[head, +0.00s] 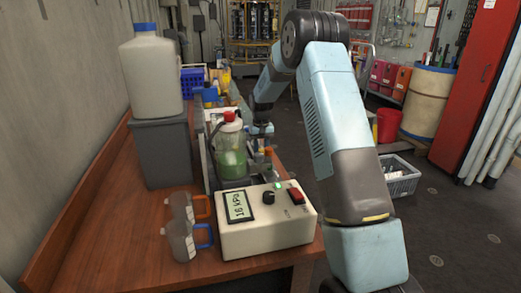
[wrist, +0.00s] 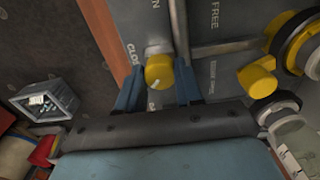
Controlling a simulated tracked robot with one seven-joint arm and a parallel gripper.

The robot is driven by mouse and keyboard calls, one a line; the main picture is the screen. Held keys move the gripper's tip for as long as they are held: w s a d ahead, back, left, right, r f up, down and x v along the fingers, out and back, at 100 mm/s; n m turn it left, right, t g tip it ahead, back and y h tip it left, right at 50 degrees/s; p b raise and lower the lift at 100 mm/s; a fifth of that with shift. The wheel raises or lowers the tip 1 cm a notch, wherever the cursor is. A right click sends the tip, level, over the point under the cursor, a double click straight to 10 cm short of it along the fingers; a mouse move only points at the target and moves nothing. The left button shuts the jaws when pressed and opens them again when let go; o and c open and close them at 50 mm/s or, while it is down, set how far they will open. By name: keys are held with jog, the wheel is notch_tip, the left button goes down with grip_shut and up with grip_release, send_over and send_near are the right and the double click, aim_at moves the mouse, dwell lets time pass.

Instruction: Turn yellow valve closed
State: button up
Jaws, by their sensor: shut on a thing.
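A yellow valve knob (wrist: 159,71) with a pale pointer mark sits on a grey panel (wrist: 215,22) in the wrist view. The lettering beside it appears to read "CLOSE" on its left, with an "N" above it. My gripper (wrist: 158,88) has one blue finger on each side of the knob and is shut on it. A second yellow knob (wrist: 256,78) sits to the right, apart from my fingers. In the head view my arm reaches down to the far part of the bench, and my gripper there is small and mostly hidden.
On the wooden bench (head: 95,230) stand a white jug on a grey bin (head: 160,150), a green-filled bottle (head: 231,155), a gauge box (head: 265,222) reading about 16 kPa and two beakers. A grey crate (head: 399,180) stands on the open floor to the right.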

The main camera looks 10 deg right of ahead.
jog(key=m, duration=0.4)
jog(key=shift+m, duration=2.3)
jog(key=o, duration=1)
jog(key=shift+o, duration=0.2)
jog(key=shift+r, duration=0.1)
notch_tip(320, 180, up, 14)
jog(key=shift+f, duration=0.25)
